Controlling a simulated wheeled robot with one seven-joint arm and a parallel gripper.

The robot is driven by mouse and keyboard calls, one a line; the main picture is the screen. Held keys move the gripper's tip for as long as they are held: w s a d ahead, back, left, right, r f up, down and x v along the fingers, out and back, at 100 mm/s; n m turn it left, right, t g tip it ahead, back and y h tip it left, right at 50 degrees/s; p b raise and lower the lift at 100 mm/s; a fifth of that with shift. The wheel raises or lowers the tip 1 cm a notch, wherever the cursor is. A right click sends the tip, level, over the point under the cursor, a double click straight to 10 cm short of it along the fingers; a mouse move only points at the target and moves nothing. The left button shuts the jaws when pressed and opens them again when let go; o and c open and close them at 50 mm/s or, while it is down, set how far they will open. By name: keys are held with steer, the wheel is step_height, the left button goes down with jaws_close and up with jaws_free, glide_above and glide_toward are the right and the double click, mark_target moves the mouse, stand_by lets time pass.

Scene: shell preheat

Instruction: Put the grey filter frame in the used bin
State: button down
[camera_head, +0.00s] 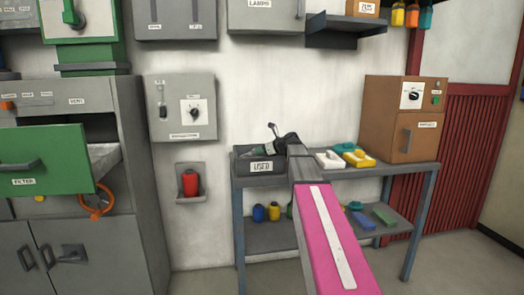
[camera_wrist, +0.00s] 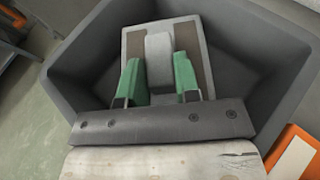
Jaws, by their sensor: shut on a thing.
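The used bin (camera_head: 262,166) is a dark grey open box labelled USED, on the left end of the metal table. In the wrist view its walls (camera_wrist: 82,60) surround the frame. The grey filter frame (camera_wrist: 190,30) is a light grey plate with brown panels and a raised grey bar. My gripper (camera_wrist: 158,78) has green fingers shut on that bar. It holds the frame within the bin's opening; I cannot tell whether the frame touches the bottom. In the head view my gripper (camera_head: 279,142) is over the bin, and the frame is mostly hidden.
White and yellow pieces (camera_head: 345,157) lie right of the bin on the table (camera_head: 395,170), before a brown cabinet (camera_head: 400,120). A green FILTER drawer (camera_head: 45,160) stands out at the left.

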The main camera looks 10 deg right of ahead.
steer(key=c, duration=0.8)
jaws_free()
steer(key=shift+c, duration=0.2)
steer(key=shift+r, duration=0.15)
steer(key=shift+r, duration=0.3)
steer(key=v, duration=1.2)
steer(key=shift+r, duration=0.25)
